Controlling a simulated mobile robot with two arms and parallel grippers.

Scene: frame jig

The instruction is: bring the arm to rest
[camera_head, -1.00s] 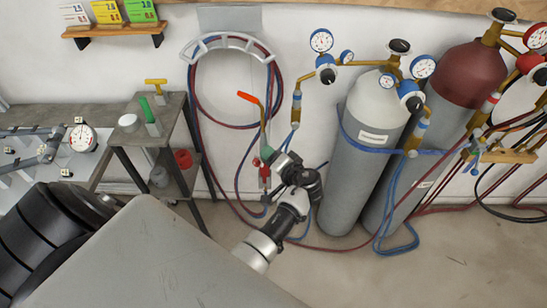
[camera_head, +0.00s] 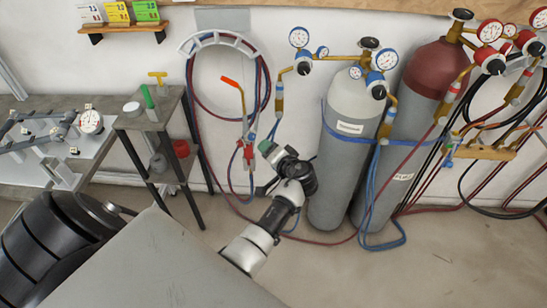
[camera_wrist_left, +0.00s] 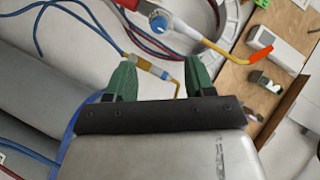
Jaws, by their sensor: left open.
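My left gripper (camera_head: 266,150) shows in the head view at the end of my white and black arm, beside the lower part of the wall-hung torch (camera_head: 243,120). In the left wrist view its two green fingers stand apart (camera_wrist_left: 161,82) with nothing held between them. The torch with its orange tip (camera_wrist_left: 260,55) lies beyond the fingers in that view. A brass hose fitting (camera_wrist_left: 150,67) appears between the fingers in the picture, seemingly farther off. My right gripper is not in view.
Two gas cylinders, one grey (camera_head: 345,150) and one red-topped (camera_head: 438,75), stand right of my gripper with gauges and loose hoses. A hose hanger (camera_head: 222,42) is on the wall. A small stand (camera_head: 160,115) and a bench with a frame jig are at left.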

